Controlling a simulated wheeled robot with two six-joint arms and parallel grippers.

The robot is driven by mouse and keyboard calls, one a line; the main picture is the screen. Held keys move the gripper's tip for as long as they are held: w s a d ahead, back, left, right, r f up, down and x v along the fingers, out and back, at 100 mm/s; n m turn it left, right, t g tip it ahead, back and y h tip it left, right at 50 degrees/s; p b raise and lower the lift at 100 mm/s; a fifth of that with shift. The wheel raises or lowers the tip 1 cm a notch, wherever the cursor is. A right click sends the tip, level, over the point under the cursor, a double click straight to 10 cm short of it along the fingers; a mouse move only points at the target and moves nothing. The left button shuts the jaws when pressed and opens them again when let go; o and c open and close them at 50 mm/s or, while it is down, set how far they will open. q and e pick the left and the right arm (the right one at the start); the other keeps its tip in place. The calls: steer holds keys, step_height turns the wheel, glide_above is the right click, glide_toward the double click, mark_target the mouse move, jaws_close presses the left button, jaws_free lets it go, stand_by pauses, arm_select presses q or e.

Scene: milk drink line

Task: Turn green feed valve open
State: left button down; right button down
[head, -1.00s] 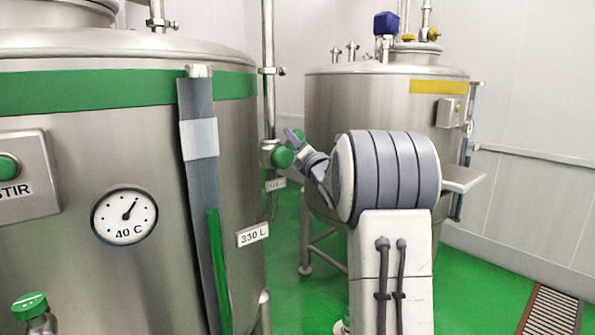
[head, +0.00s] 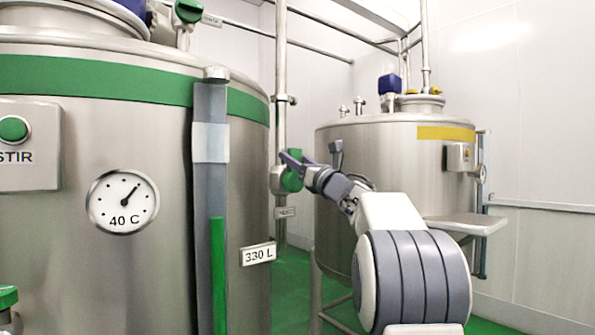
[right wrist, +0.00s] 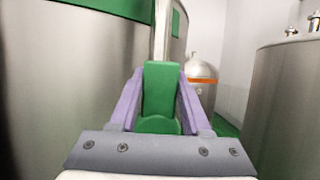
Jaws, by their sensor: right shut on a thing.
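The green valve handle (head: 292,181) sits on the vertical steel pipe at the right side of the near tank. A small label (head: 285,212) hangs below it, too small to read. My right gripper (head: 288,160) reaches it from the right. In the right wrist view, the purple fingers of my right gripper (right wrist: 161,97) are shut on the green handle (right wrist: 161,85), which stands upright between them. The fingers hide part of the valve in the head view. My left gripper is not in view.
The near steel tank (head: 120,265) has a green band, a 40 C dial (head: 123,202) and a level gauge (head: 211,175). Another green valve (head: 187,11) is at the top. A second tank (head: 385,165) with a yellow band stands behind my right arm.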

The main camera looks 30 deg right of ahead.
steer(key=shift+a+f+n, duration=0.1)
steer(key=shift+n, duration=0.2)
steer(key=shift+c, duration=1.8)
jaws_free()
steer(key=b+v, duration=0.3)
steer(key=v, duration=0.7)
steer(key=shift+s, duration=0.2)
